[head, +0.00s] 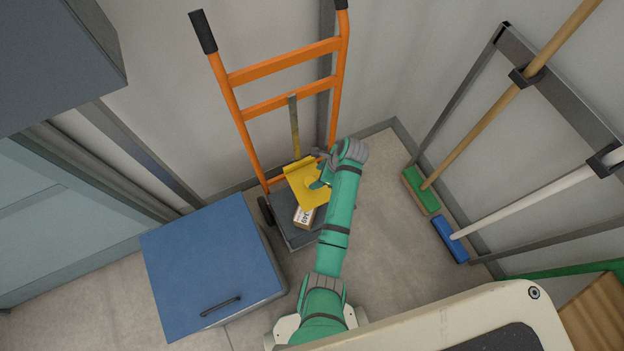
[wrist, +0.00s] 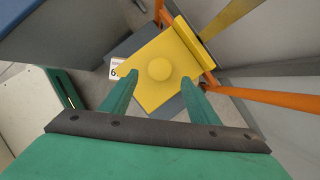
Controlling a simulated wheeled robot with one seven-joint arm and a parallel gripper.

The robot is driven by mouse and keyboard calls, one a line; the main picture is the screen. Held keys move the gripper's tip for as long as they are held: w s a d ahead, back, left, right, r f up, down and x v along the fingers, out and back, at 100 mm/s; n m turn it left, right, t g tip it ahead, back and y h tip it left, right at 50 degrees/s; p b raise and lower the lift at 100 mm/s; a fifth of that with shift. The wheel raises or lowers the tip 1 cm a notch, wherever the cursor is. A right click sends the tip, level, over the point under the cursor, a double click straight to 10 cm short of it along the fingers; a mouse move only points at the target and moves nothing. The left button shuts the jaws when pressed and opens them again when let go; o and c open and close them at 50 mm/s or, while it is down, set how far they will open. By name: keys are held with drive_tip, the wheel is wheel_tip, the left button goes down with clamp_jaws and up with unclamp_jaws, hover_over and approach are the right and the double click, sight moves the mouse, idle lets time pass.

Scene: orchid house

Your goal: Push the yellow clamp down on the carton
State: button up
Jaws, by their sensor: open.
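The yellow clamp (head: 300,180) is a flat plate with a raised back edge, on the orange hand truck. In the wrist view the clamp (wrist: 154,50) shows a round yellow knob in the middle of its plate. The carton (head: 303,217) is mostly hidden under the plate; a labelled end sticks out. A bit of its white label also shows in the wrist view (wrist: 116,68). My gripper (wrist: 159,80) is open, its fingers apart on either side of the knob's near side. I cannot tell whether it touches the plate, or whether the clamp touches the carton.
The hand truck's orange frame (head: 286,59) leans at the wall, its dark toe plate (head: 297,236) on the floor. A blue cabinet (head: 208,262) stands close on the left. A green broom (head: 421,190) and a blue broom (head: 450,240) hang on the right. Floor between is clear.

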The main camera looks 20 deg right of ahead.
sight(311, 181)
drive_tip(key=shift+x, duration=3.05)
